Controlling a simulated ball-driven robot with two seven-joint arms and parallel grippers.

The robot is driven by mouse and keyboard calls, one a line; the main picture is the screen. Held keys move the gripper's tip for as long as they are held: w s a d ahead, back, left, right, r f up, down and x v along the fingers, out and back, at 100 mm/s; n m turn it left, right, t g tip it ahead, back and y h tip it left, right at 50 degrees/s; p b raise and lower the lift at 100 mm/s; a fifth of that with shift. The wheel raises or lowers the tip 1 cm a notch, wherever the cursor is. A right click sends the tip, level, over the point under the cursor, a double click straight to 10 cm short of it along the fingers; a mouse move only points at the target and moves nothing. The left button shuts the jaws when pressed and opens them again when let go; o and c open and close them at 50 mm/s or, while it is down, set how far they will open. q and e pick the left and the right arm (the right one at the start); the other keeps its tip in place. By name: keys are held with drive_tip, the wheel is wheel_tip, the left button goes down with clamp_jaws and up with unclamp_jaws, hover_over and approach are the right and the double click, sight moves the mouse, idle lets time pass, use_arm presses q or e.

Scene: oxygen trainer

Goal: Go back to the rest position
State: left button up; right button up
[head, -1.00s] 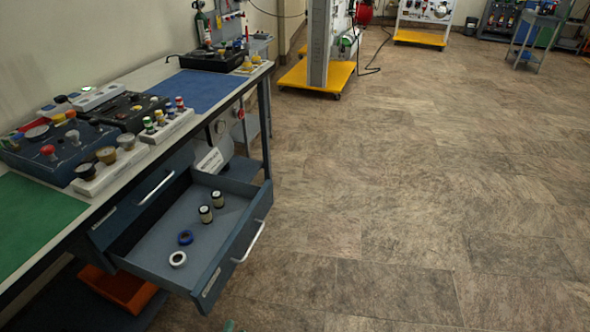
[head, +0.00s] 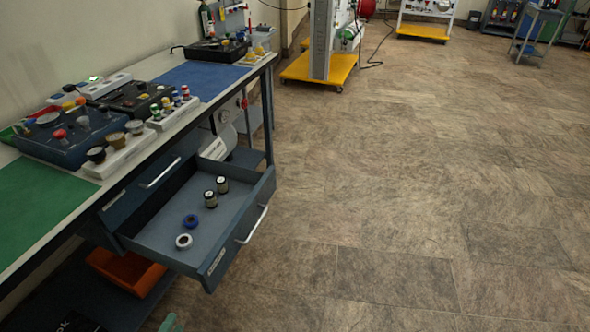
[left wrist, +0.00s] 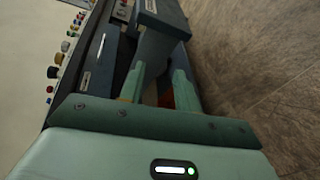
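My left gripper (left wrist: 160,76) shows in the left wrist view with its two teal fingers apart and nothing seen between them. In the head view only small teal pieces of the left gripper (head: 170,323) show at the bottom edge, in front of and below the open drawer. The drawer (head: 172,240) is pulled out from under the workbench (head: 30,236). My right gripper is in neither view.
In the drawer lie two dark jars (head: 210,199), a blue ring (head: 191,221) and a white ring (head: 184,241). An orange bin (head: 128,272) sits below. Panels with knobs (head: 70,137) stand on the bench. The floor (head: 400,220) to the right is clear.

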use_arm(q)
drive_tip(key=a+r+m, duration=0.2)
drive_tip(key=a, duration=0.5)
drive_tip(key=s+a+f+m+g+y, duration=0.2)
drive_tip(key=s+a+f+m+g, duration=0.5)
drive_tip(key=s+a+f+m, duration=0.55)
drive_tip(key=s+a+f+m+g+y, duration=0.25)
drive_tip(key=s+a+m+g, duration=0.35)
drive_tip(key=s, duration=0.6)
drive_tip(key=s+a+f+m+g+y, duration=0.25)
drive_tip(key=s+a+m, duration=0.35)
drive_tip(key=s, duration=0.6)
drive_tip(key=s+d+f+n+h+p, duration=0.1)
drive_tip(key=d+f+h, duration=0.2)
drive_tip(key=d, duration=1.4)
drive_tip(key=s+d+f+n+h+p, duration=0.1)
drive_tip(key=s+d+f+n+h, duration=0.1)
drive_tip(key=d, duration=1.6)
wheel_tip(320, 180, down, 2)
drive_tip(key=shift+s+d+f+h, duration=0.15)
drive_tip(key=shift+d+h, duration=0.1)
drive_tip(key=shift+h, duration=0.25)
